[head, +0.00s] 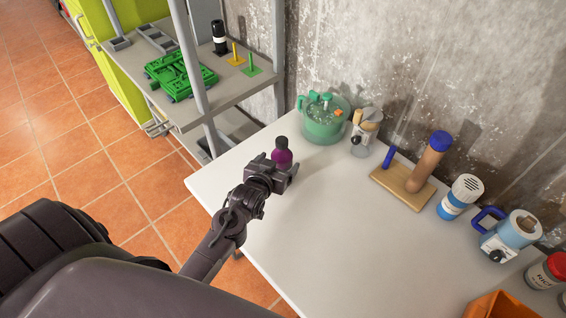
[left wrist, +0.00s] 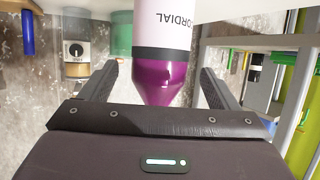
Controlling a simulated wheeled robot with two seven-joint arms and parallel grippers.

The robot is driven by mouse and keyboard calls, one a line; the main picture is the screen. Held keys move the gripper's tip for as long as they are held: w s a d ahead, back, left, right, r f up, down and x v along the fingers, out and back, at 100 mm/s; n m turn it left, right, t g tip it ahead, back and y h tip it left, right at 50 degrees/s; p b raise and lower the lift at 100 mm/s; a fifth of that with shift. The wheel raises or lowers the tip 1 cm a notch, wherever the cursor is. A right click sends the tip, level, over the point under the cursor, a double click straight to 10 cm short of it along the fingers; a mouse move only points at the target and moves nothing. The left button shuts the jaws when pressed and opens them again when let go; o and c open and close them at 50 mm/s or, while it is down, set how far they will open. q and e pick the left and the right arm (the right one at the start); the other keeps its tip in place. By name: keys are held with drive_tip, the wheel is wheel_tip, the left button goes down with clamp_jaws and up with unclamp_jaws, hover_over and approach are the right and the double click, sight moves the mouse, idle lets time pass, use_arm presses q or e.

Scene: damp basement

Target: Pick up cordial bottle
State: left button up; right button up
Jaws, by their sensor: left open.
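The cordial bottle (head: 282,154) is purple with a dark cap and stands on the white table near its left end. In the left wrist view the bottle (left wrist: 162,70) shows a white label reading "CORDIAL" and a purple section, and it lies between the two fingers. My left gripper (head: 279,171) is open, with its fingers on either side of the bottle. A gap shows between each finger and the bottle in the left wrist view (left wrist: 160,85). In the head view the gripper hides the bottle's lower part. My right gripper is not in view.
A green pot-like container (head: 322,122) stands behind the bottle, with a small dispenser (head: 364,138) beside it. A wooden board (head: 400,190) and several canisters line the wall. A grey shelf (head: 215,85) stands left. The table's front middle (head: 330,240) is clear.

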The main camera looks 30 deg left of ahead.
use_arm(q)
drive_tip(key=shift+p+x, duration=0.6)
drive_tip(key=shift+x, duration=2.05)
drive_tip(key=shift+s+f, duration=0.1)
drive_tip(key=shift+f, duration=0.05)
drive_tip(key=shift+c, duration=0.4)
drive_tip(key=c, duration=1.2)
drive_tip(key=shift+c, duration=0.5)
